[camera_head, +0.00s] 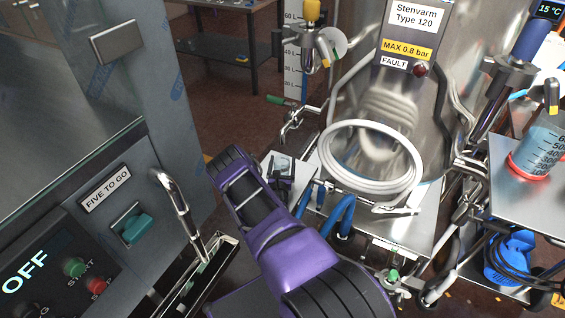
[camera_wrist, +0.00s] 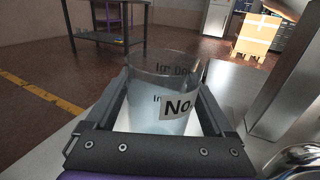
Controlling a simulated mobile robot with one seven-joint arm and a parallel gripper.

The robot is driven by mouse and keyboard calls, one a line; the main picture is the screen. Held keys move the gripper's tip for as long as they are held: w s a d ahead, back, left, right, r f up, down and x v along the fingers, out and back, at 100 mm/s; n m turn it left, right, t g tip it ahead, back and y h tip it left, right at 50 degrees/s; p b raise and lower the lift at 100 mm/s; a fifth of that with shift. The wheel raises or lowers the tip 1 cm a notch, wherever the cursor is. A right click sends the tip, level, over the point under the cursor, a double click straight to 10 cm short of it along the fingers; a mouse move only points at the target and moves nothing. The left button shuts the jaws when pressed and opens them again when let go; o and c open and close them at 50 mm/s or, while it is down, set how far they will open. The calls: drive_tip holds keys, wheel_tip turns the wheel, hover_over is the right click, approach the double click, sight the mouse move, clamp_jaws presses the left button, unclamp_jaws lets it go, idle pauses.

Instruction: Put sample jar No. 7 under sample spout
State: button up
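In the wrist view a clear jar (camera_wrist: 165,75) with a white label reading "No" sits between the fingers of my gripper (camera_wrist: 165,105); the number is hidden. The fingers appear to touch it on both sides. It looks upright, with a pale bluish lower part. In the head view my gripper (camera_head: 283,170) is over the metal platform left of the coiled white hose, and the jar is hard to make out there. A small tap with a green handle (camera_head: 292,118) is just above and beyond my gripper. I cannot tell whether it is the sample spout.
The steel tank (camera_head: 410,105) stands behind the white hose coil (camera_head: 370,160). A yellow-handled valve (camera_head: 318,45) sticks out at its upper left. Blue hoses (camera_head: 340,215) lie right of my gripper. A control cabinet (camera_head: 130,215) with a curved pipe (camera_head: 178,205) is at left. A beaker (camera_head: 538,150) stands at right.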

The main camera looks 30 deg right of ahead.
drive_tip(key=shift+o, duration=0.6)
drive_tip(key=shift+r, duration=0.15)
drive_tip(key=shift+s+a, duration=0.15)
drive_tip(key=shift+s, duration=0.05)
drive_tip(key=p+v, duration=0.2)
drive_tip(key=v, duration=0.9)
drive_tip(key=shift+s+a, duration=0.15)
drive_tip(key=shift+s, duration=0.1)
